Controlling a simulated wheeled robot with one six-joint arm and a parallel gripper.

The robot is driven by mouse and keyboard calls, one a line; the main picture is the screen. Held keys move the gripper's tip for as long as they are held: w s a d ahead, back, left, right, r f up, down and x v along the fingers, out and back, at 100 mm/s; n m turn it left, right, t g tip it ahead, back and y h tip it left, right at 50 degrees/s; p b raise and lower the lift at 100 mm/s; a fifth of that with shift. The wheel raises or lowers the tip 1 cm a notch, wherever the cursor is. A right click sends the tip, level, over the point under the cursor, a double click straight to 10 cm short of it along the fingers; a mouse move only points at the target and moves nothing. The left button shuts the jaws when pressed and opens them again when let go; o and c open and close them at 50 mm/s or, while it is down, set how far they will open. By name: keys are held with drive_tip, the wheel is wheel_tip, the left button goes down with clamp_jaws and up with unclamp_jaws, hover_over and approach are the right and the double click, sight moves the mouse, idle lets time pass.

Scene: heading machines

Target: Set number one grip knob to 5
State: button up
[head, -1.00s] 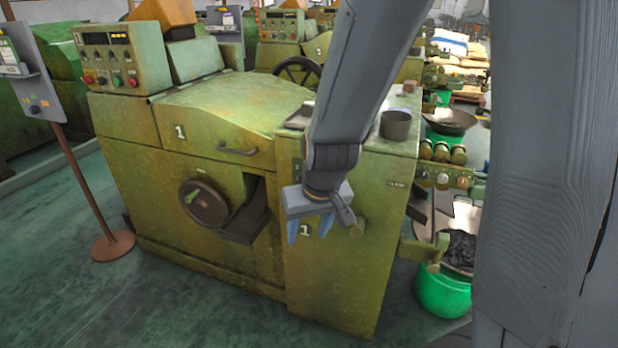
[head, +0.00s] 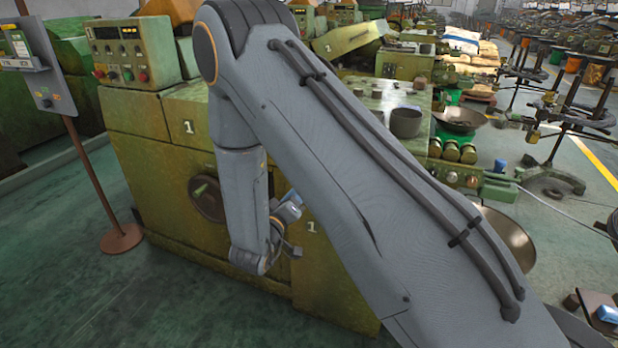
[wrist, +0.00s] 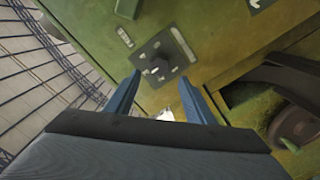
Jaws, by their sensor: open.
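The green machine marked 1 (head: 165,165) stands ahead of me in the head view. In the wrist view, a dark square plate with small white marks (wrist: 158,62) sits on its green face, just beyond my fingertips. It may be the grip knob's dial; its numbers and setting are too small to read. My gripper (wrist: 161,80) is open, its two blue fingers on either side of the plate in the picture, with no contact visible. In the head view my gripper (head: 292,212) is beside the machine's right front section, partly hidden by my arm.
A dark handwheel (head: 206,198) is on the machine's front, left of my arm. A grey pot (head: 405,121) stands on top of the machine. A sign stand (head: 88,175) is at the left. Open floor (head: 190,295) lies in front.

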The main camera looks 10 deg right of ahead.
drive_tip(key=p+x, duration=0.1)
drive_tip(key=x, duration=0.6)
drive_tip(key=shift+w+d, duration=0.25)
drive_tip(key=c, duration=1.1)
